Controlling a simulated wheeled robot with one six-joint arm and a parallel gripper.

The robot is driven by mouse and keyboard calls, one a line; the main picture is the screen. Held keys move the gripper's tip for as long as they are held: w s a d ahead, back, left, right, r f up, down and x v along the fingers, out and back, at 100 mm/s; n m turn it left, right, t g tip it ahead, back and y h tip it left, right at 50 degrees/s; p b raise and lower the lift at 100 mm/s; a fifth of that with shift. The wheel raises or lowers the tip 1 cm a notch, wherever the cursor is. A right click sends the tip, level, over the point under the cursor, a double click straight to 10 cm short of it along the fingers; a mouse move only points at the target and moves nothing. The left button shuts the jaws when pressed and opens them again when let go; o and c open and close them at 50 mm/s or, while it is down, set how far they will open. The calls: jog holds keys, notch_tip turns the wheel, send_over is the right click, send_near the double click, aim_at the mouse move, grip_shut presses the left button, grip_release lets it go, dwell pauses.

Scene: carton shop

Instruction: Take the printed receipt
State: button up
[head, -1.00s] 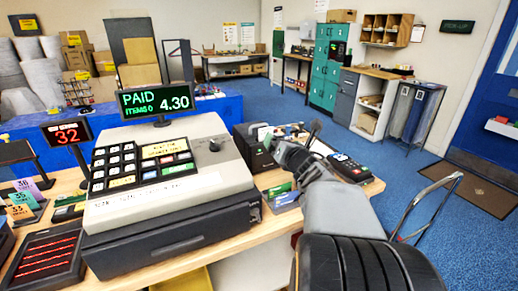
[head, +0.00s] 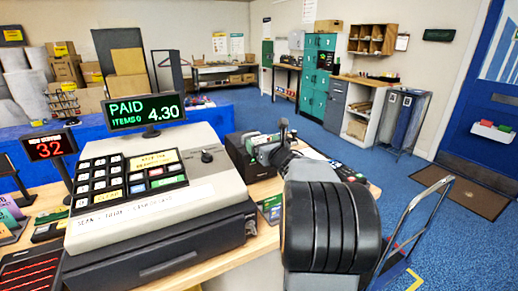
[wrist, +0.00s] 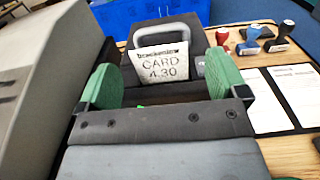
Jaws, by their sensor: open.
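The printed receipt (wrist: 162,64), a white slip reading "CARD 4.30", stands up from the dark printer (wrist: 207,42) in the wrist view. A grey curved bar shows just behind its top. My gripper (wrist: 163,79) is open, with one green finger pad on each side of the receipt and a clear gap to it on both sides. The pads are nearer the camera than the slip. In the head view my gripper (head: 270,150) is beside the dark box right of the register; I cannot make out the receipt there.
The cash register (head: 155,185) stands close on the left, its display (head: 144,112) reading "PAID 4.30". Stamps (wrist: 250,38) and printed sheets (wrist: 275,95) lie to the right in the wrist view. A metal-framed cart (head: 415,225) stands right of the counter.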

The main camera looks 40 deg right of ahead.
aim_at(259, 142)
jog(key=w, duration=0.3)
jog(key=w+p, duration=0.1)
jog(key=w, duration=0.1)
jog(key=shift+d+f, duration=0.2)
jog(key=shift+d, duration=0.1)
jog(key=shift+s, duration=0.1)
jog(key=c, duration=1)
jog(key=shift+c, duration=0.2)
